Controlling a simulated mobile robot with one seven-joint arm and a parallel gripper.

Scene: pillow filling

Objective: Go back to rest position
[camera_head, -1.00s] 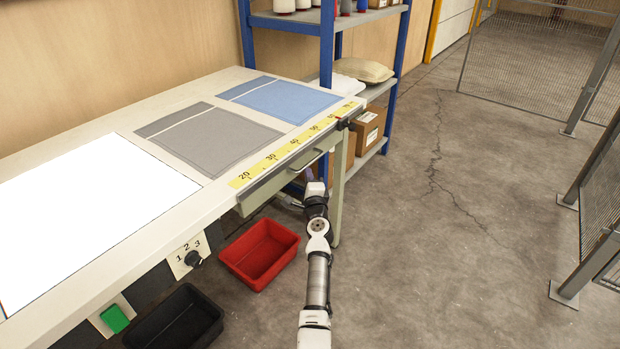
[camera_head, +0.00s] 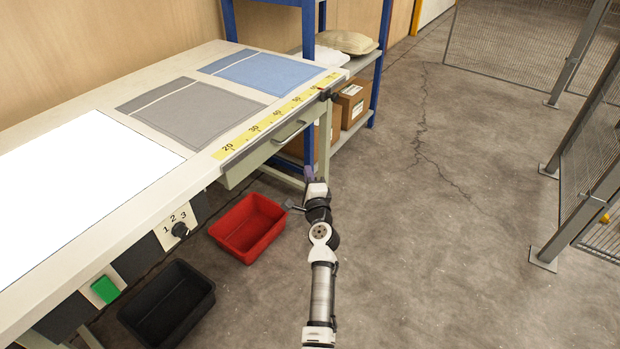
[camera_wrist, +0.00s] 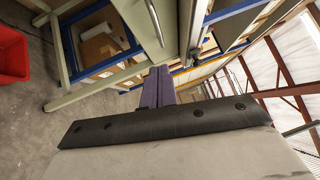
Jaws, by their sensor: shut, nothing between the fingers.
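My gripper shows in the wrist view (camera_wrist: 157,88) with its two purple fingers together and nothing between them. In the head view my gripper (camera_head: 309,173) is small and partly hidden by my wrist. It is in front of the table's near right corner, beside the drawer handle and below the tabletop level. My arm reaches up from the bottom of the head view over open floor. No object is held.
The table (camera_head: 140,190) carries a grey cover (camera_head: 190,112), a blue cover (camera_head: 262,72) and a yellow ruler strip (camera_head: 262,125). A red bin (camera_head: 248,228) and a black bin (camera_head: 167,303) stand on the floor. A blue shelf rack (camera_head: 378,60) is behind. Floor at right is clear, up to mesh fencing (camera_head: 590,170).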

